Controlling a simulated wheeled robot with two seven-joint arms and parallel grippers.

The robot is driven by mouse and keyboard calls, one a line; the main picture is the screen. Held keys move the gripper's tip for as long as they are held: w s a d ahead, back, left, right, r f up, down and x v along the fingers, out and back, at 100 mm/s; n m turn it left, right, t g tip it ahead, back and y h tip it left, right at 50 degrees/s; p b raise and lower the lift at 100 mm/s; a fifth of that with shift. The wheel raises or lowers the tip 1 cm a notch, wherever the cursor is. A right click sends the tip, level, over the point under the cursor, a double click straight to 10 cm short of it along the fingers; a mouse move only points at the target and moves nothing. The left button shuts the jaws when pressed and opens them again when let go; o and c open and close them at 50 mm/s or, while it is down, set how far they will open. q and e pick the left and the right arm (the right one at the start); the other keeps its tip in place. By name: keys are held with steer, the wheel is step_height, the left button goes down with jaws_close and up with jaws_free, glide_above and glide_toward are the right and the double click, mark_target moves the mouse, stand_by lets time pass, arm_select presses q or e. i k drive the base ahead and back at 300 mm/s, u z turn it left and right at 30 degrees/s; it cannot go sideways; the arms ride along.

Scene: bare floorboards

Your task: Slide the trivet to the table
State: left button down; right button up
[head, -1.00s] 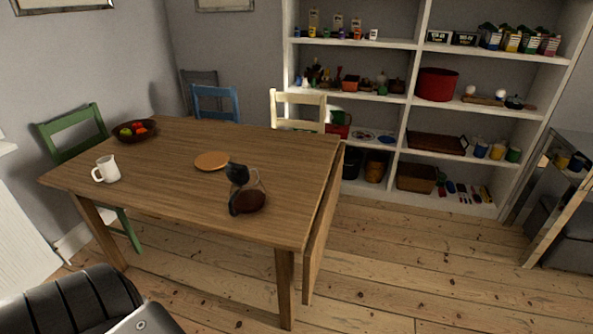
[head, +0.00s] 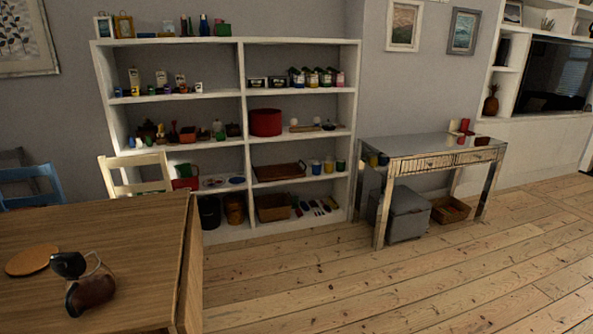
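A round, flat, orange-brown trivet (head: 31,260) lies on the wooden table (head: 130,235), near the left edge of the head view. Just right of it on the table lie a dark rounded object and a brown one (head: 92,292), with a thin looped piece between them; I cannot tell exactly what they are. The trivet looks close to the dark object. Neither of my grippers shows in this view.
A white shelf unit (head: 243,100) full of small items stands against the back wall. A cream chair (head: 135,172) and a blue chair (head: 30,183) stand behind the table. A mirrored console table (head: 430,147) with a grey ottoman (head: 407,215) is at right. The floorboards (head: 400,290) in front are clear.

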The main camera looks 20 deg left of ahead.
mark_target(31, 261)
steer(key=u, duration=0.15)
steer(key=i, duration=2.5)
steer(key=u, duration=0.8)
steer(key=i, duration=1.4)
steer(key=u, duration=2)
steer(key=i, duration=0.85)
steer(key=u, duration=0.65)
